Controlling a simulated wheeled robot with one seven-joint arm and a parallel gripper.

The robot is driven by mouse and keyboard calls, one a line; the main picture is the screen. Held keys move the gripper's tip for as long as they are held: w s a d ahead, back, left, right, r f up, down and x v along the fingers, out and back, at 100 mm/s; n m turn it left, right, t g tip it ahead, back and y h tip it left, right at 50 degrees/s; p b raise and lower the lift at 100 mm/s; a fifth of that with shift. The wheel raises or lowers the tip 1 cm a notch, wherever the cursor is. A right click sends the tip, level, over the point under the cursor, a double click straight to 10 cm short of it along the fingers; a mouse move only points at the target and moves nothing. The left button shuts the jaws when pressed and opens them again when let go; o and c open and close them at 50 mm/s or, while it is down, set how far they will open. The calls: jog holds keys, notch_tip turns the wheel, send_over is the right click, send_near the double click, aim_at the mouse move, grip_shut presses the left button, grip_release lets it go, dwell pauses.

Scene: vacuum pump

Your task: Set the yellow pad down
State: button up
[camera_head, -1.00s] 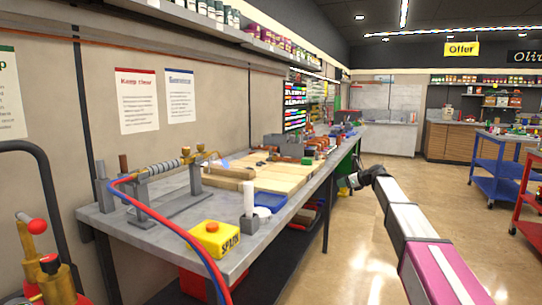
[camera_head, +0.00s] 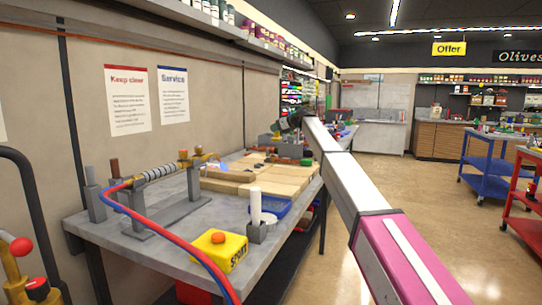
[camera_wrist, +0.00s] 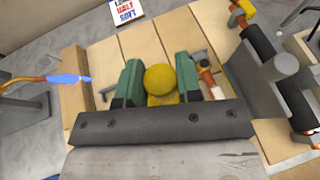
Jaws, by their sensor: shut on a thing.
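In the wrist view, my gripper (camera_wrist: 158,86) has its two green fingers shut on the yellow pad (camera_wrist: 160,78). The pad shows a round yellow top and a bit of yellow lower down between the fingers. Pale wooden boards (camera_wrist: 182,32) lie beneath; I cannot tell how far below the pad is from them. In the head view, my gripper (camera_head: 290,124) is small and dark over the far part of the bench, and the pad cannot be made out there.
Blue and red carts stand right.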

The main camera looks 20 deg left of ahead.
jog(key=shift+w+a, duration=0.3)
jog(key=shift+w+a+f, duration=0.8)
jog(key=shift+w+f, duration=0.85)
jog(key=shift+f, duration=0.15)
jog(key=shift+w+a+f, duration=0.85)
jog(key=shift+w+f, duration=0.75)
jog(key=shift+f, duration=0.2)
jog(key=shift+w+a+f, duration=0.8)
jog(key=shift+w+f, duration=0.85)
jog(key=shift+f, duration=0.15)
jog(key=shift+f, duration=0.1)
jog(key=o, duration=0.9)
jog(key=shift+o, duration=0.2)
jog(key=shift+d, duration=0.1)
jog(key=v, duration=1.2)
